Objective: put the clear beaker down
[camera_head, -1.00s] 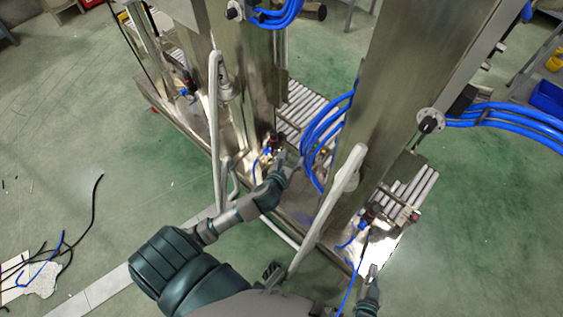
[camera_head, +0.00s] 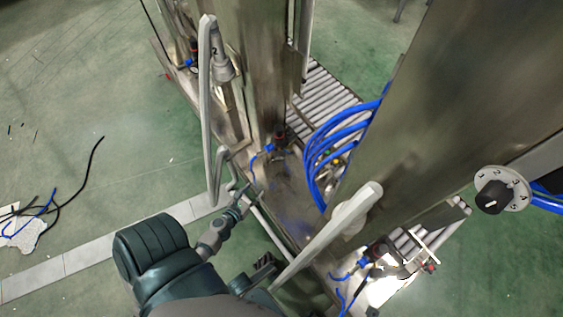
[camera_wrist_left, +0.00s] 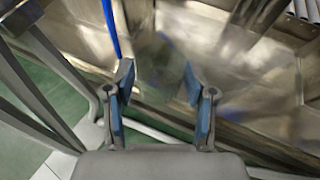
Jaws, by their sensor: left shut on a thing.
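My left gripper (camera_head: 251,196) comes in from the left and hangs by the near edge of the steel machine bed. In the left wrist view its two blue-padded fingers (camera_wrist_left: 159,82) stand apart with the clear beaker (camera_wrist_left: 158,72) held between them. My right gripper does not show clearly in the head view.
The steel bed (camera_head: 290,190) lies beyond the gripper, with blue hoses (camera_head: 335,140) and a roller conveyor (camera_head: 325,98) behind. Pale bent rails (camera_head: 209,110) rise left of the gripper; another pale bar (camera_head: 325,235) crosses on the right.

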